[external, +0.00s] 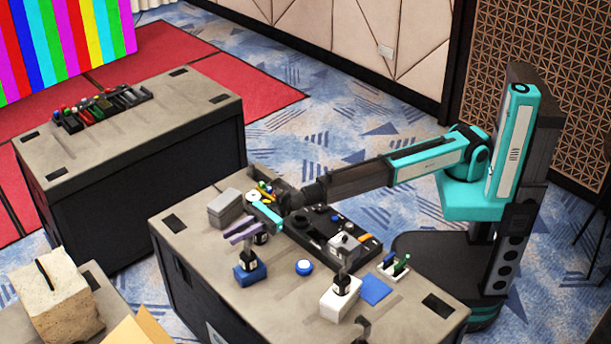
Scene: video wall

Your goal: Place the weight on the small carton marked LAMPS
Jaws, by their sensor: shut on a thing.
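My gripper (243,231) is at the end of my teal and dark arm, low over the left part of the near dark-sided table (210,262). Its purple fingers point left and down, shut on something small. A dark, pale-labelled piece (261,238) shows right beside the fingers and looks like the held weight, though its outline is partly hidden. No lettering is readable, so I cannot tell which box is the LAMPS carton. A small grey box (225,207) is just behind the fingers. A white box (340,303) with a dark, labelled object on it stands near the front.
A black tray (325,227) and a blue flat square (376,290) are to the right. Another table (150,150) stands behind left.

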